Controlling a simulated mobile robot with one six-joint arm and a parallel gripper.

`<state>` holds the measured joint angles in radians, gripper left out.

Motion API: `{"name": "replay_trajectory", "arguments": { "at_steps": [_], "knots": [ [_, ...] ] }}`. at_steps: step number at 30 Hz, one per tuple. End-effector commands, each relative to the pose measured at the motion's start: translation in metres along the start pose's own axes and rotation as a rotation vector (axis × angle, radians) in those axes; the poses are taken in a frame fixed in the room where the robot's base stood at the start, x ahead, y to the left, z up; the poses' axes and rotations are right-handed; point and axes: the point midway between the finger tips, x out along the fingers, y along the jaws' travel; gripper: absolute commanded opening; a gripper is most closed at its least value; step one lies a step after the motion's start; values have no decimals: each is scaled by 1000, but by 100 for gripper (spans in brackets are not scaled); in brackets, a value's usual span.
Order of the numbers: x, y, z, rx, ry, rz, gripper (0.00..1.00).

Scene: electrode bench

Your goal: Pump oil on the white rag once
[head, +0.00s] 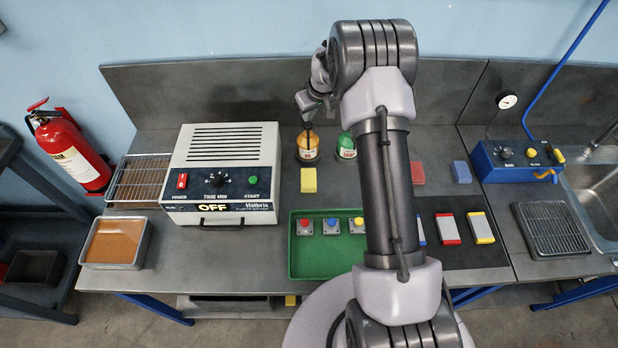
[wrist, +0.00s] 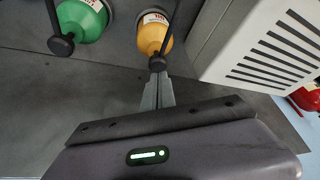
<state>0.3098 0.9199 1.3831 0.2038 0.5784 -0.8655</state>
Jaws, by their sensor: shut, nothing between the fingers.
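An orange bottle (head: 308,152) with a black pump top stands on the bench right of the white machine; it also shows in the wrist view (wrist: 153,36). A green bottle (head: 346,147) stands to its right, partly behind my arm; it shows in the wrist view too (wrist: 80,18). My gripper (head: 309,122) is shut and empty, over the orange bottle. In the wrist view, my fingertips (wrist: 158,82) are at the orange bottle's black pump head (wrist: 157,63); I cannot tell whether they touch. I see no white rag; my arm hides part of the bench.
A yellow block (head: 308,180) lies in front of the orange bottle. Red (head: 417,173) and blue (head: 461,172) blocks lie further right. A green tray (head: 305,262) with coloured buttons is nearer. The white machine (head: 220,170) stands close left of the gripper.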

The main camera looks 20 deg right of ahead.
Motion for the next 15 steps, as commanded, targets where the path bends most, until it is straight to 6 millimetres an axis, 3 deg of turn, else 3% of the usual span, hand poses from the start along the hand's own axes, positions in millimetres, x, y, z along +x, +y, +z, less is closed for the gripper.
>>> {"name": "replay_trajectory", "arguments": {
  "at_steps": [5,15],
  "knots": [
    [-4,0,-2,0,1,0,0],
    [-47,0,-20,0,1,1,0]
  ]
}}
